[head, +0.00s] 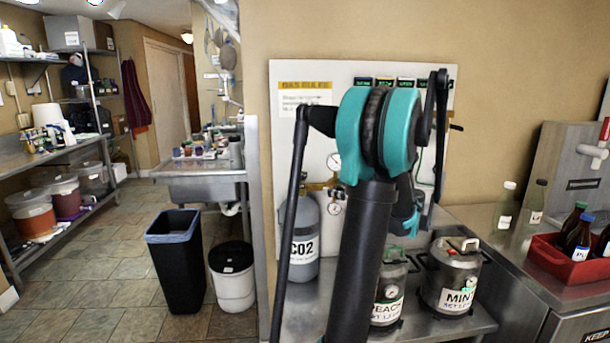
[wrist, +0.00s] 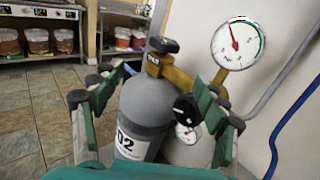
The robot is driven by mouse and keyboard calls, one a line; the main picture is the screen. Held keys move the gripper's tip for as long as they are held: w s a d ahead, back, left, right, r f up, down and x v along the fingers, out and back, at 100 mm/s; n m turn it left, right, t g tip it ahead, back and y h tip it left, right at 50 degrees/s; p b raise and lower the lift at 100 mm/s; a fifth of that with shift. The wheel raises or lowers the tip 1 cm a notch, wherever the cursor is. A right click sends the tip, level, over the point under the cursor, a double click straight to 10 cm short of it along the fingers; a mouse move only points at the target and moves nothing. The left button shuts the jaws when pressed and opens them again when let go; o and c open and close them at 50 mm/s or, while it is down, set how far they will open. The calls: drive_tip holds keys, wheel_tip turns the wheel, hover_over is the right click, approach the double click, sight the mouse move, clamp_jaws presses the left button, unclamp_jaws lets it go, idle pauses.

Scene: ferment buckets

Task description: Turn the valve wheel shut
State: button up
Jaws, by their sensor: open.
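The valve wheel (wrist: 163,45) is a small black knob on the brass valve atop the grey CO2 cylinder (wrist: 145,115) in the wrist view. In the head view the cylinder (head: 304,242) stands left of my arm; its wheel cannot be made out there. My gripper (wrist: 160,88) is open. Its green, dark-tipped fingers show left and right of the cylinder in the wrist view, with the wheel above and between them and not gripped. A dark knob-like part sits near the right finger. In the head view my arm hides most of the gripper.
A gauge (wrist: 238,45) on a brass fitting is right of the wheel; a smaller gauge (wrist: 186,132) is lower. A blue hose (wrist: 292,120) runs along the wall. PEACH (head: 388,292) and MINT (head: 452,275) kegs stand on the steel shelf. A black bin (head: 176,265) stands left.

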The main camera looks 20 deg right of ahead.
approach(299, 173)
drive_tip(key=x, duration=0.9)
drive_tip(key=shift+w+a+f, duration=0.25)
drive_tip(key=shift+a, duration=0.05)
drive_tip(key=shift+c, duration=0.6)
drive_tip(key=c, duration=1)
drive_tip(key=shift+m, duration=0.3)
drive_tip(key=shift+c, duration=0.2)
